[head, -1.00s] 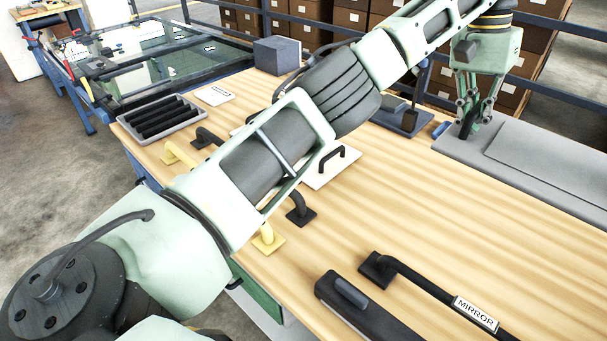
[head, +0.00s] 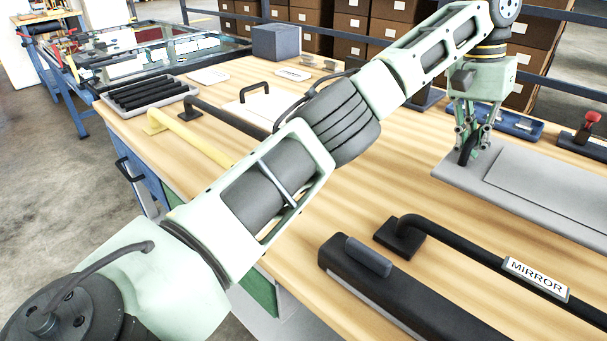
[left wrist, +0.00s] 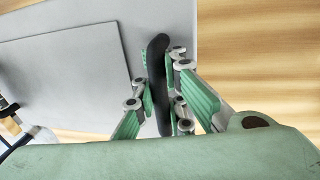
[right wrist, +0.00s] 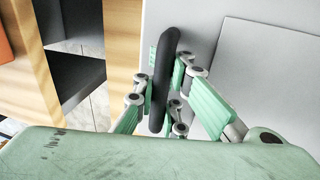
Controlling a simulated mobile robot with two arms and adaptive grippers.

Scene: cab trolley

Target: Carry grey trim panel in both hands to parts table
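The grey trim panel (head: 550,188) is a flat light-grey sheet with a raised inner area, at the right of the head view over the wooden table top (head: 400,160). It runs out of the picture at the right. My left gripper (head: 468,153) is shut on a black handle (left wrist: 158,85) near the panel's edge. The panel also shows in the left wrist view (left wrist: 60,75). My right gripper (right wrist: 165,85) is shut on another black handle of the panel (right wrist: 270,85), seen in the right wrist view. The head view does not show it. I cannot tell whether the panel touches the table.
A black bar marked MIRROR (head: 470,255) and a dark block-like part (head: 400,290) lie at the front. A tray of black rods (head: 150,92), a yellow handle (head: 195,143) and a dark box (head: 277,42) stand farther back. A red-knobbed tool (head: 588,125) lies beyond the panel.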

